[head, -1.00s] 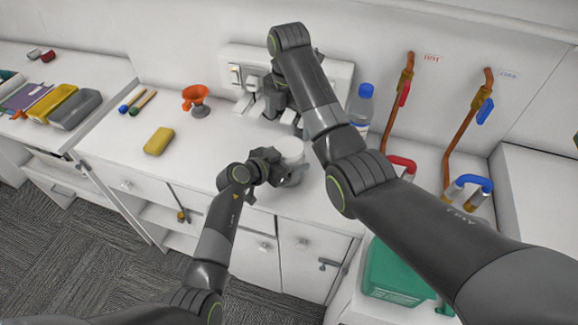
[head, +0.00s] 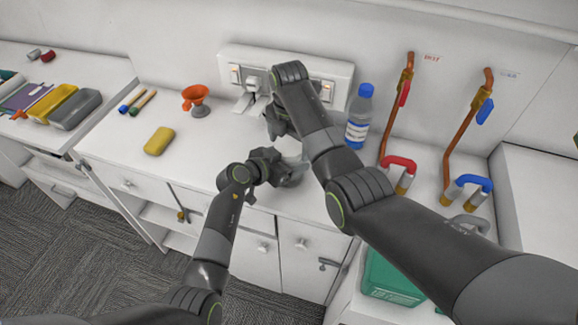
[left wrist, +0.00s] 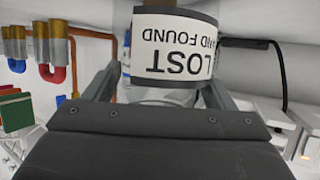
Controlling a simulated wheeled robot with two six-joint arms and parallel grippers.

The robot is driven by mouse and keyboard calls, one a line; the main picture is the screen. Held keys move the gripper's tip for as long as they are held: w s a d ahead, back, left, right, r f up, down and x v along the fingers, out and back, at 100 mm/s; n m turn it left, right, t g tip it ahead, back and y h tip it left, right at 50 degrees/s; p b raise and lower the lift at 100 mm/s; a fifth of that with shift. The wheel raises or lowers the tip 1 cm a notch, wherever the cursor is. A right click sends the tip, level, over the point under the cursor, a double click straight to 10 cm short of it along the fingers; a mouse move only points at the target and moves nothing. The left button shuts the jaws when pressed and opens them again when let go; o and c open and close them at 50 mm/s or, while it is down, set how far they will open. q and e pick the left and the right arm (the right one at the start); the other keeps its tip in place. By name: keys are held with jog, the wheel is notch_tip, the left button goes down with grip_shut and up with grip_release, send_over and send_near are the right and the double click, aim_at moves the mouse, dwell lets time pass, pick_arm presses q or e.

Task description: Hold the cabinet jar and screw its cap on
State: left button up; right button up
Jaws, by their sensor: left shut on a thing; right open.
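The jar (left wrist: 176,45) has a white label with dark bands reading "LOST AND FOUND" and shows upside down in the left wrist view. My left gripper (head: 283,172) is shut on it, above the counter. In the head view the jar (head: 294,177) is mostly hidden behind the left gripper and the right arm. My right gripper (head: 278,124) is open, just behind the jar and in front of the wall sockets; its fingertips are partly hidden by its own arm. I cannot make out the cap in either view.
A blue-capped bottle (head: 358,118) stands right of my right forearm, near copper pipes with red and blue handles. A socket panel (head: 232,60) is behind. The counter between sponge and left gripper is clear.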

jog(key=shift+c, duration=0.2)
jog(key=c, duration=1)
jog(key=m, duration=0.6)
jog(key=o, duration=1.1)
jog(key=shift+r, duration=0.1)
jog(key=shift+r, duration=2.15)
